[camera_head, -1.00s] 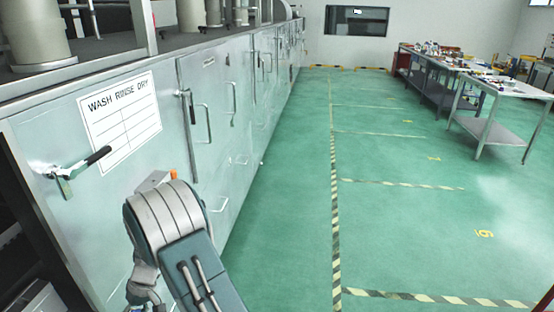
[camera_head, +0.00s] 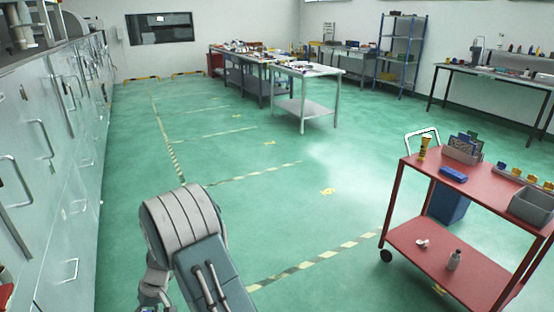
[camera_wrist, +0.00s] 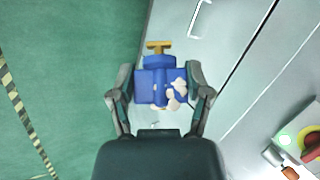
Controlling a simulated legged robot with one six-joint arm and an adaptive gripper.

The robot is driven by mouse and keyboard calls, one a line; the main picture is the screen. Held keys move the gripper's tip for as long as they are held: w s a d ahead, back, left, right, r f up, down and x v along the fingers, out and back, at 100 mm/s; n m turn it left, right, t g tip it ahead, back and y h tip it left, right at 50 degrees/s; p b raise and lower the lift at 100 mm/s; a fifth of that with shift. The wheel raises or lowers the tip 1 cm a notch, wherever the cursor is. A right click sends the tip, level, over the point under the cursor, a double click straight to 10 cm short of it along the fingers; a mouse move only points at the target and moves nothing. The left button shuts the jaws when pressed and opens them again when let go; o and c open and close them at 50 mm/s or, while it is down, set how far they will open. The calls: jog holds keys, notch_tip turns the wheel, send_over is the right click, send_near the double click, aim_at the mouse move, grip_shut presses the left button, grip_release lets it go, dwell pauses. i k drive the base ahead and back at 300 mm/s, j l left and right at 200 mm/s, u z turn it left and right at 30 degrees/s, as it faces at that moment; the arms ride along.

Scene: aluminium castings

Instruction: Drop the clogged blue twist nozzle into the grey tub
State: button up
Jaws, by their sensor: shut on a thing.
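The blue twist nozzle (camera_wrist: 150,88) shows in the wrist view, with a yellow-brown T-shaped end and pale lumpy matter on its lower right side. My gripper (camera_wrist: 160,92) is shut on it, one finger on each side, and holds it above the green floor. In the head view my arm shows at the lower left; the gripper's fingers and the nozzle are not clear there. A grey tub (camera_head: 533,206) stands on the top of the red cart at the right edge, well away from my arm.
Metal cabinets (camera_head: 40,160) line the left. Green floor (camera_head: 240,190) lies open between.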

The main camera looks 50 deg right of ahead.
aim_at(525, 217)
jog(key=z, duration=3.5)
